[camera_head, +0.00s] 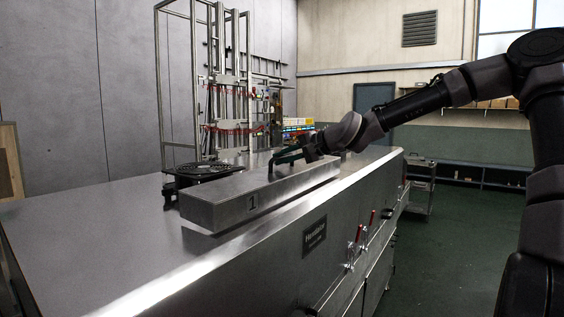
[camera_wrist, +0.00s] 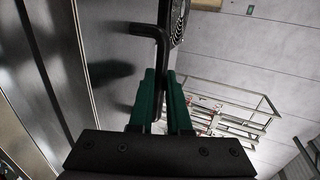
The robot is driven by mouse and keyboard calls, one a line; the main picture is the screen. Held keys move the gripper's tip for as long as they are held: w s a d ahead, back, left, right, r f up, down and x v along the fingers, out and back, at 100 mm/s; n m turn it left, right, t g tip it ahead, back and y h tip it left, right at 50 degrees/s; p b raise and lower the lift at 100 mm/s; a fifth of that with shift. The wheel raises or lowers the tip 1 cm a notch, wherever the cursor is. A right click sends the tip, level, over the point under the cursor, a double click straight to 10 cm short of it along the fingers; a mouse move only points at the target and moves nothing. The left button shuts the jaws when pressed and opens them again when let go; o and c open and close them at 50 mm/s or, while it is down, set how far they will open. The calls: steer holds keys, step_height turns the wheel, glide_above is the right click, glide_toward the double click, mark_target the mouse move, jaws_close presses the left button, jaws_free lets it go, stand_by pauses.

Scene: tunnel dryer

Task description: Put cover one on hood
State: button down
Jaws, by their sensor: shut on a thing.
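Cover one (camera_head: 262,192) is a long steel box marked "1" on its near end, in the middle of the head view. It lies lengthwise at the front edge of the large steel hood (camera_head: 90,225), on or just above its top; I cannot tell whether they touch. My gripper (camera_head: 285,157) is over the cover's top, with its green fingers at the dark handle. In the wrist view the green fingers (camera_wrist: 163,105) are shut on the black bent handle (camera_wrist: 150,31). The cover's underside is hidden.
A round black fan (camera_head: 203,170) sits on the hood behind the cover. A tall metal frame (camera_head: 215,80) stands behind. Red-handled latches (camera_head: 361,235) are on the hood's front. The hood top at left is clear. A small cart (camera_head: 420,185) stands beyond the right end.

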steer(key=shift+f, duration=0.4)
steer(key=c, duration=0.9)
jaws_free()
steer(key=shift+o, duration=0.2)
steer(key=shift+s, duration=0.1)
steer(key=shift+d, duration=0.1)
